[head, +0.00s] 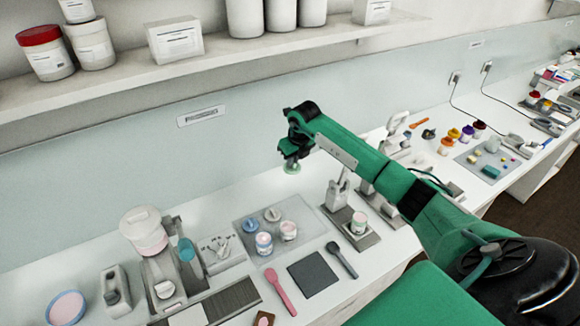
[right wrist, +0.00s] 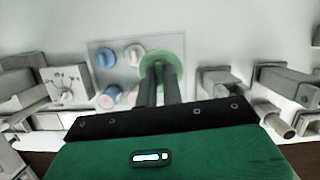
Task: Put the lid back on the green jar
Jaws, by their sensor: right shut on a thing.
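My right gripper (head: 293,156) is shut on a pale green lid (head: 291,168) and holds it in the air above the far part of the counter. In the right wrist view the two fingers (right wrist: 160,68) are close together over the round green lid (right wrist: 147,60). A small open jar (head: 358,222) with pinkish contents and what looks like a greenish band stands on a grey stand, to the right of and below the lid in the head view. It appears to be the green jar. My left gripper is not in view.
A grey mat (head: 245,208) bears two open jars (head: 264,243) (head: 288,230) and a blue lid (head: 249,226) and a pale lid (head: 273,214). A dark square pad (head: 309,275), a pink spatula (head: 280,292) and a grey spatula (head: 341,260) lie in front. A mixer (head: 150,245) stands left.

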